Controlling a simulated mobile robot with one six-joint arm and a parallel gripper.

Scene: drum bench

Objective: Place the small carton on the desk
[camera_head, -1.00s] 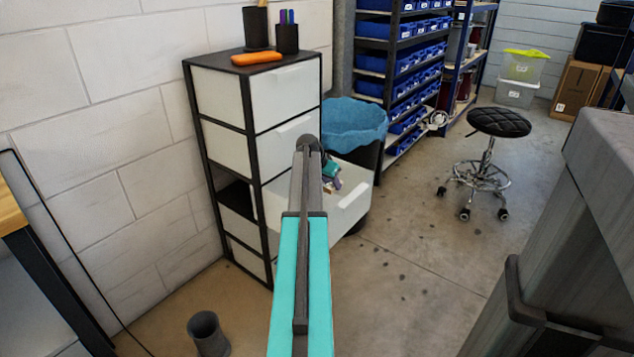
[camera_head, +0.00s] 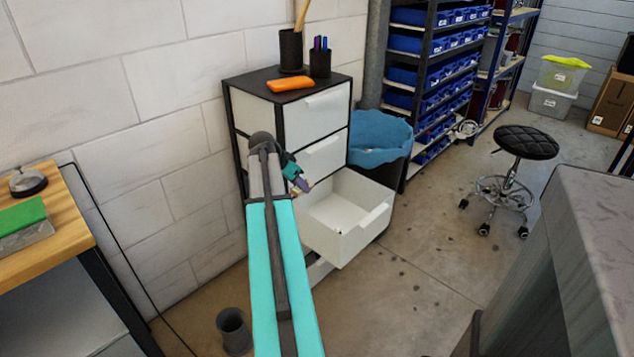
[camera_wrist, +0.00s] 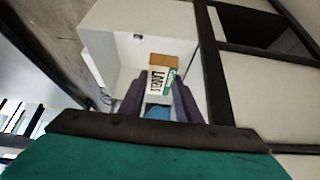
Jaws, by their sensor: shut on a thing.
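My gripper (camera_head: 294,174) is above the near left corner of the open drawer. In the wrist view my gripper (camera_wrist: 160,92) has its two dark fingers on either side of the small carton (camera_wrist: 160,77), shut on it. The carton is white, brown and green and its side reads LABELS. In the head view the carton is mostly hidden; only a small light bit shows by the fingertips. The desk (camera_head: 75,222) has a wooden top and stands at the left edge, well away from the gripper.
The drawer (camera_head: 352,229) is pulled out from a white cabinet (camera_head: 312,122) that has an orange object and pen holders on top. A green-topped block (camera_head: 22,218) and a round grey object (camera_head: 28,183) lie on the desk. A grey bin (camera_head: 233,330) stands on the floor.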

